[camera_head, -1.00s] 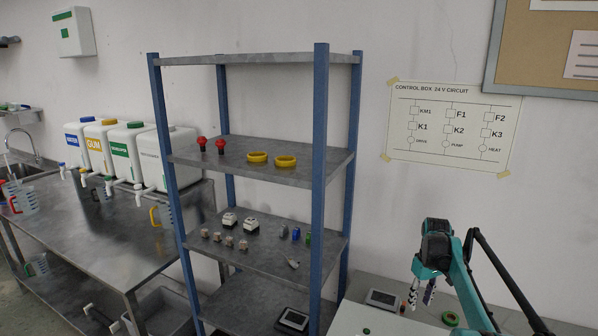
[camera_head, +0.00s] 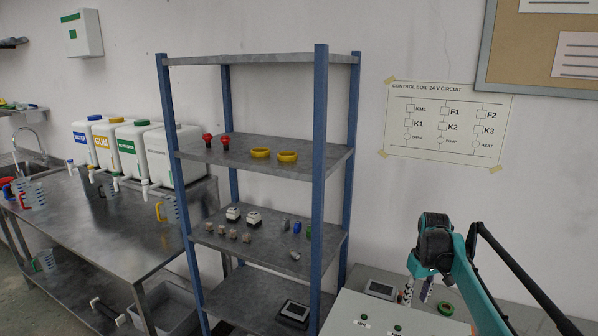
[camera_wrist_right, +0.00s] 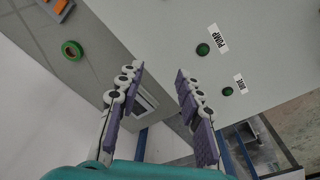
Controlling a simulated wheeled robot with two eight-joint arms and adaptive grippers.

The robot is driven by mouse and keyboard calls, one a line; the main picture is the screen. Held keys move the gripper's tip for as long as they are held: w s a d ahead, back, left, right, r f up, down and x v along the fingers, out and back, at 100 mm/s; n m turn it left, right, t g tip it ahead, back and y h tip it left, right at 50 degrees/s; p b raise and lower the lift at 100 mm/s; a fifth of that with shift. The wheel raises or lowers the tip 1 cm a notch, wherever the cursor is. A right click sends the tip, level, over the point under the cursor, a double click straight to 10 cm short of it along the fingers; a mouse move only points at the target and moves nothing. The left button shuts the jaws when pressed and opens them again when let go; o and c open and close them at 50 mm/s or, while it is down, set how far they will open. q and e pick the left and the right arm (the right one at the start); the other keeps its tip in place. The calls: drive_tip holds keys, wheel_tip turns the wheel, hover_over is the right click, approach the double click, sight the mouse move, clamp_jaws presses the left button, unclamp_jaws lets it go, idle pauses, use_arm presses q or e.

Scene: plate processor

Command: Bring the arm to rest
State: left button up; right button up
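My right gripper (camera_head: 418,292) is at the lower right of the head view, above the bench and beside the grey-white control box (camera_head: 352,302). In the right wrist view its two purple-padded fingers (camera_wrist_right: 157,78) stand apart with nothing between them, so it is open and empty. The box face (camera_wrist_right: 180,25) appears there with a green button (camera_wrist_right: 203,49) labelled PUMP and another green button (camera_wrist_right: 228,91) beside a second label. My left gripper is not in view.
A blue-posted shelf (camera_head: 320,150) with small parts stands left of my right arm. A green tape ring (camera_head: 446,309) and a small grey device (camera_head: 380,289) lie on the bench near the gripper. A steel table (camera_head: 110,225) with white canisters is further left.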

drive_tip(key=s+a+r+t, duration=0.1)
drive_tip(key=s+a+r, duration=0.15)
drive_tip(key=s, duration=0.25)
drive_tip(key=s+a+r+m+t, duration=0.1)
drive_tip(key=s+a, duration=0.3)
drive_tip(key=s+a+r+t, duration=0.1)
drive_tip(key=s+a+r, duration=0.15)
drive_tip(key=s, duration=0.25)
drive_tip(key=s+a+f+m+t, duration=0.1)
drive_tip(key=s+a+f, duration=0.2)
drive_tip(key=s, duration=0.6)
drive_tip(key=s+a+f+t+b, duration=0.1)
drive_tip(key=s+a+f+t, duration=0.1)
drive_tip(key=s+a+f, duration=0.2)
drive_tip(key=s+f, duration=0.2)
drive_tip(key=s, duration=0.2)
drive_tip(key=shift+s+m, duration=0.35)
drive_tip(key=shift+m, duration=0.05)
